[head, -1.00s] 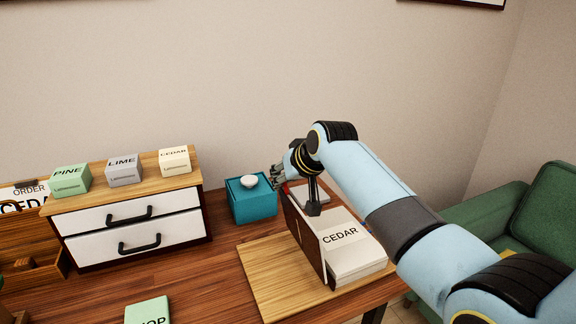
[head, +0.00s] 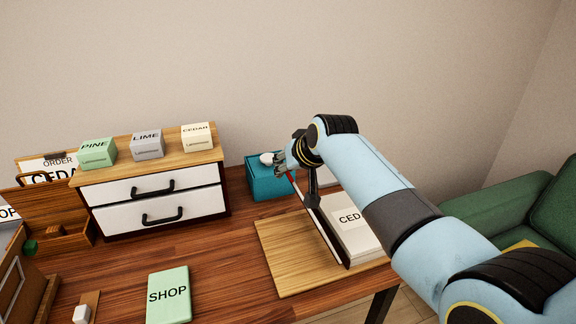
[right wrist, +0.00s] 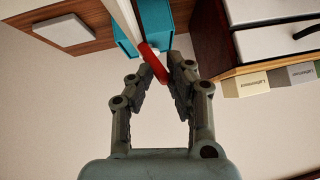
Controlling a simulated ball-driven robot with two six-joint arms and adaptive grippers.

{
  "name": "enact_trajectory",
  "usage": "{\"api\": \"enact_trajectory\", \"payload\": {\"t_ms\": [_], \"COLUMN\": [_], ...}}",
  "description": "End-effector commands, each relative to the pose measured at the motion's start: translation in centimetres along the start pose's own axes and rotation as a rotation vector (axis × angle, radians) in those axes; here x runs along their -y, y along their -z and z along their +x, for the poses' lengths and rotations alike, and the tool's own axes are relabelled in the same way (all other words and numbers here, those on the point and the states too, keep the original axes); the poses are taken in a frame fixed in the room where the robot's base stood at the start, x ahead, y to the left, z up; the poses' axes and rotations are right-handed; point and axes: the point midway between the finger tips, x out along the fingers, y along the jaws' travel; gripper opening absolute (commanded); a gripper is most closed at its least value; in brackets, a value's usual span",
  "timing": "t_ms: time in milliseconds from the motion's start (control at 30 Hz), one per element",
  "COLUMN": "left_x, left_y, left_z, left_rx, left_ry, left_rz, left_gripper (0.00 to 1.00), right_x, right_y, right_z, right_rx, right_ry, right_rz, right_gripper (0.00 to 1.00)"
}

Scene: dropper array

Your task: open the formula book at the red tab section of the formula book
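The formula book (head: 357,240) lies on a light wooden board at the table's right side. Its white page shows part of a CEDAR label, with my right arm covering the rest. A dark-edged leaf or cover (head: 322,228) stands steeply along the book's left side. The red tab (head: 291,176) is at the far upper end of this raised part. My right gripper (head: 287,162) is there, and in the right wrist view its fingers close around the red tab (right wrist: 153,63). My left gripper is in neither view.
A teal box (head: 266,184) with a white knob stands just behind the right gripper. A drawer unit (head: 150,205) bearing PINE, LIME and CEDAR blocks is to the left. A green SHOP book (head: 168,294) lies at the front. Table between is clear.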

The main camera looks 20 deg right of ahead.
Motion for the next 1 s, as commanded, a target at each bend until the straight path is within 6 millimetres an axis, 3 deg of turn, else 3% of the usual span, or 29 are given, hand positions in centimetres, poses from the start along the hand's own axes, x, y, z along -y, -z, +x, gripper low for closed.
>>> {"api": "enact_trajectory", "payload": {"t_ms": [33,100,500,1000], "left_x": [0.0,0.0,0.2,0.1], "left_y": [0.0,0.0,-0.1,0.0], "left_z": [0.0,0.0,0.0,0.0], "left_rx": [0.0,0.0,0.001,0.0], "left_ry": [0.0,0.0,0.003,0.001], "left_rz": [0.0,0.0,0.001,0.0], "left_gripper": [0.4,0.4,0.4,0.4], "right_x": [0.1,0.0,-0.1,0.0], "right_y": [0.0,0.0,0.0,0.0], "right_z": [0.0,0.0,-0.8,-10.1], "right_rx": [0.001,0.0,0.0,-0.002], "right_ry": [0.001,0.0,-0.003,-0.001], "right_rz": [0.0,-0.001,-0.004,-0.004], "right_gripper": [0.23,0.32,0.32,0.32]}}
